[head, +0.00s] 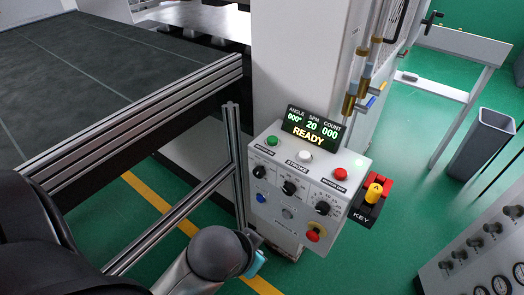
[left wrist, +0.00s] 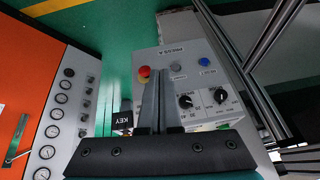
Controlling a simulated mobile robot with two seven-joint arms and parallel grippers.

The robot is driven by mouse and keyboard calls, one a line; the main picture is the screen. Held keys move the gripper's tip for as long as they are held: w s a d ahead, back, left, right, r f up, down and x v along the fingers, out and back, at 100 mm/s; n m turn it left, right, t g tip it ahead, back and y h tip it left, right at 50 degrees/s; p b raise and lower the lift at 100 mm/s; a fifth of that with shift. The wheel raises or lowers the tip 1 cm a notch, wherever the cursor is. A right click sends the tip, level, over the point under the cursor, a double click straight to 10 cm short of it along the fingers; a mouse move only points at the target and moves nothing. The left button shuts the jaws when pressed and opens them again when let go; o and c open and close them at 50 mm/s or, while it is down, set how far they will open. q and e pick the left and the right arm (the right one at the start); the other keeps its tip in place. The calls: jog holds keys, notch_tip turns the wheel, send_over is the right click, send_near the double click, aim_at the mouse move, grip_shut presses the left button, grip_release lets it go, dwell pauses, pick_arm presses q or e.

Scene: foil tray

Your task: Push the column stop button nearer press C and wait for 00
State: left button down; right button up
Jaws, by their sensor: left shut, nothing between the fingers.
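A grey control box (head: 300,190) is fixed to the white press column. Its display (head: 312,127) reads angle 000°, SPM 20, count 000 and READY. A red mushroom button on a yellow ring (head: 314,234) is at the lower right of its front; it also shows upside down in the left wrist view (left wrist: 144,72). A red button (head: 340,173) sits on the top right. My left gripper (head: 258,262) is below and left of the box, partly hidden by its own arm. In the left wrist view its shut, empty fingers (left wrist: 155,75) overlap the box front near the mushroom button; contact cannot be told.
The box also carries green (head: 272,141), white (head: 305,156) and blue (head: 261,198) buttons and black knobs. A key switch (head: 374,192) juts out at its right. An aluminium frame (head: 233,150) stands close left. A grey bin (head: 482,143) and gauge panel (head: 480,255) are right.

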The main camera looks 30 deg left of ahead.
pick_arm(q)
jog(key=w+a+r+t+y, duration=0.1)
jog(key=w+r+t, duration=0.25)
jog(key=w, duration=0.25)
jog(key=w+a+r+t, duration=0.1)
jog(key=w+r+t, duration=0.1)
jog(key=w+r, duration=0.4)
jog(key=w+r+m+t, duration=0.1)
jog(key=w+r+t, duration=0.85)
jog(key=r, duration=0.65)
jog(key=d+r+m+g+h, duration=0.45)
jog(key=r+m+h, duration=0.55)
jog(key=r+m, duration=0.25)
jog(key=d+r+m+g+h, duration=0.3)
jog(key=d+r+m+h, duration=0.3)
jog(key=r+m+h, duration=0.55)
jog(key=a+r+n+y, duration=0.2)
jog(key=a+y, duration=0.4)
jog(key=a, duration=0.3)
jog(key=a+r+n+t+y, duration=0.1)
jog(key=a+r+n+y, duration=0.2)
jog(key=a+y, duration=0.3)
jog(key=s+a+r+n+y, duration=0.1)
jog(key=a+y, duration=0.6)
jog(key=a, duration=0.7)
notch_tip(320, 180, up, 2)
jog(key=shift+r+n, duration=0.25)
jog(key=shift+n, duration=0.65)
